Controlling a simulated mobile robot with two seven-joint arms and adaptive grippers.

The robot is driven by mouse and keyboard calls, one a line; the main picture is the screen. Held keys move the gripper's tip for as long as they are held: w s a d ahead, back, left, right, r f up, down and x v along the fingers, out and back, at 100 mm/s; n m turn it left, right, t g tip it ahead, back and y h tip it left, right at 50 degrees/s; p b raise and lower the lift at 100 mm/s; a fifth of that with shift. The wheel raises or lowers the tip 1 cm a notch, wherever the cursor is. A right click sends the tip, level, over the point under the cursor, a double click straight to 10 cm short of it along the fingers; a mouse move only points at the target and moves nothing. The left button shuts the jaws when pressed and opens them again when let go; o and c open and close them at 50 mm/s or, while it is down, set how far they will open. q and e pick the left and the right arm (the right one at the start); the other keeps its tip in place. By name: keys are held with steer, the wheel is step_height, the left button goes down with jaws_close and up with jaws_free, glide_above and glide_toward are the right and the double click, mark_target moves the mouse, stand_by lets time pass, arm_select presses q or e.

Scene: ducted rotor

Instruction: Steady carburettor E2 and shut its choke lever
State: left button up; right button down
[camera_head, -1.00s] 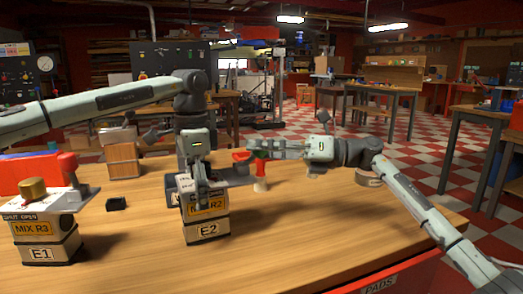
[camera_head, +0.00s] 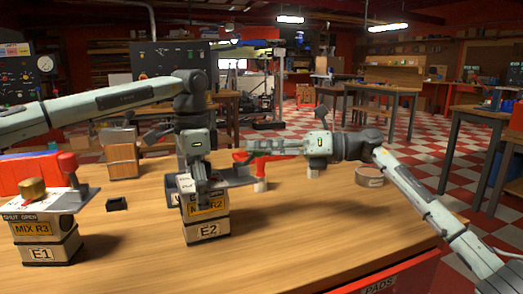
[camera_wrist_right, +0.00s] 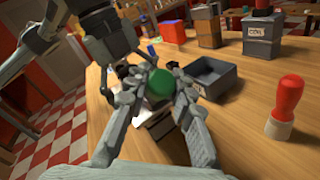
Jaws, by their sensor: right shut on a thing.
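Carburettor E2 (camera_head: 208,230) stands upright on the bench, a pale block with an orange label. My left gripper (camera_head: 204,188) points down onto its top; its fingertips blend with the top, so their opening is unclear. My right gripper (camera_head: 250,152) reaches in from the right, beyond E2's right side. In the right wrist view, its fingers (camera_wrist_right: 160,90) close on both sides of a round green knob (camera_wrist_right: 158,82). The lever stem beneath the knob is mostly hidden by the fingers, so its angle is unclear. A grey plate (camera_head: 237,175) juts right from E2's top.
A red-handled, white-based piece (camera_wrist_right: 285,108) and an open dark tray (camera_wrist_right: 208,78) stand near my right gripper. A round tin (camera_head: 369,177) is right. The front bench is clear.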

mark_target(244, 163)
steer(key=h, duration=0.1)
steer(key=a+r+n+h, duration=0.1)
steer(key=shift+s+a+r+h, duration=0.15)
steer(key=shift+s+h, duration=0.15)
steer(key=shift+s+a+r+n+h, duration=0.15)
steer(key=shift+a+n+h, duration=0.2)
steer(key=shift+h, duration=0.25)
steer(key=shift+s+a+r+n+h, duration=0.15)
steer(key=shift+a+n+h, duration=0.2)
steer(key=shift+h, duration=0.25)
steer(key=shift+s+a+r+n+t+h, duration=0.15)
steer(key=shift+a+n+t+h, duration=0.3)
steer(key=shift+h, duration=0.65)
steer(key=shift+s+a+n+h, duration=0.3)
steer(key=shift+a+h, duration=0.3)
steer(key=shift+h, duration=0.3)
steer(key=shift+t, duration=0.25)
steer(key=c, duration=1.3)
jaws_free()
steer(key=shift+o, duration=0.2)
